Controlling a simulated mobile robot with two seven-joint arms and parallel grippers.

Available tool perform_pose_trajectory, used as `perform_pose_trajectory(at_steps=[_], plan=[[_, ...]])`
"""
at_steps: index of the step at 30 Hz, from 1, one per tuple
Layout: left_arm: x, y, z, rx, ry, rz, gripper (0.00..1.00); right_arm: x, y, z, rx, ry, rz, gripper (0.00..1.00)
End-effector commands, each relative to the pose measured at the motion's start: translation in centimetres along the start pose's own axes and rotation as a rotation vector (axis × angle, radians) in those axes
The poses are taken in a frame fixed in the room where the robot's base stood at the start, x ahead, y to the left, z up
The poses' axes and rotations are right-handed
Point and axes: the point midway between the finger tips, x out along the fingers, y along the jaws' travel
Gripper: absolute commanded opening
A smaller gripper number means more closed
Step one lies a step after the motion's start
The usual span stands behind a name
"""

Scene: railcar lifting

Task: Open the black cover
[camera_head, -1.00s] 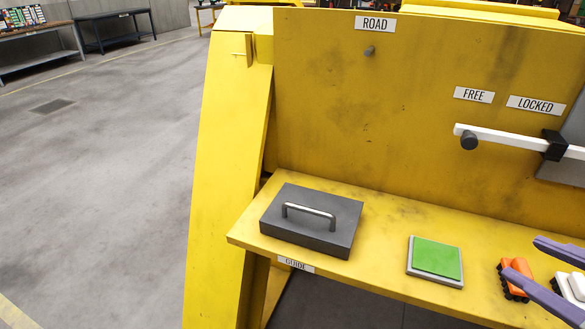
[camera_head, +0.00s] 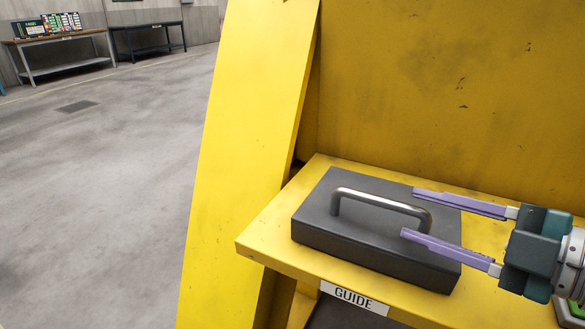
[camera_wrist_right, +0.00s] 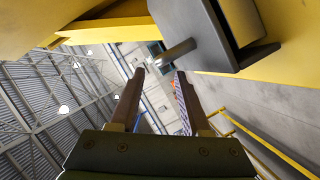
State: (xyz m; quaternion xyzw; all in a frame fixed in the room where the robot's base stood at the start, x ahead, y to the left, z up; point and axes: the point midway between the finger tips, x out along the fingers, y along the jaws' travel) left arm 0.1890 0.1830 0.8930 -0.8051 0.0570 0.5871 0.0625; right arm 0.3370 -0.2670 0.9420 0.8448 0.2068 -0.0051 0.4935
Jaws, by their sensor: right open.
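The black cover (camera_head: 325,222) is a dark grey flat box lid lying closed on the yellow shelf, with a silver bar handle (camera_head: 380,200) on top. It also shows in the right wrist view (camera_wrist_right: 205,30), with its handle (camera_wrist_right: 178,51) just beyond the fingertips. My right gripper (camera_head: 409,212) comes in from the right with its two purple fingers spread. The fingertips are close to the right end of the handle, one on either side of it in the head view. I cannot tell whether they touch it. My left gripper is not in view.
The yellow shelf (camera_head: 262,238) carries a GUIDE label (camera_head: 354,298) on its front edge. A yellow back wall (camera_head: 420,90) rises behind the cover, and a slanted yellow post (camera_head: 245,130) stands left of it. The grey floor (camera_head: 110,190) at the left is open.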

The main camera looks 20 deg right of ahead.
Motion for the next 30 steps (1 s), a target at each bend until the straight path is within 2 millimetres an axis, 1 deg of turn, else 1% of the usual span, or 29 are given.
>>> perform_pose_trajectory(at_steps=[1,3,6,10,15,23,30], plan=[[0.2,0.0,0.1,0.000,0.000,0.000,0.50,1.0,0.1,0.0,-0.002,0.002,0.004,0.47],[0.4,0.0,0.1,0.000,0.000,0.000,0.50,2.2,0.1,0.1,-0.001,0.000,0.004,0.47],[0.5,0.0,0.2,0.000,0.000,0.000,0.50,3.8,0.1,0.0,-0.001,0.001,0.003,0.47],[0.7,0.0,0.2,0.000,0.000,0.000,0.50,5.2,0.0,0.0,0.000,0.000,0.002,0.47],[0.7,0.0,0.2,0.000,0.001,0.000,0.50,6.1,0.0,0.0,0.001,-0.001,0.000,0.47],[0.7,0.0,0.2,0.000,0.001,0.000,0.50,6.2,0.0,0.0,0.002,-0.002,0.000,0.47],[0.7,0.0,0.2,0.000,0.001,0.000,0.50,6.2,0.0,0.0,0.002,-0.002,0.000,0.21]])
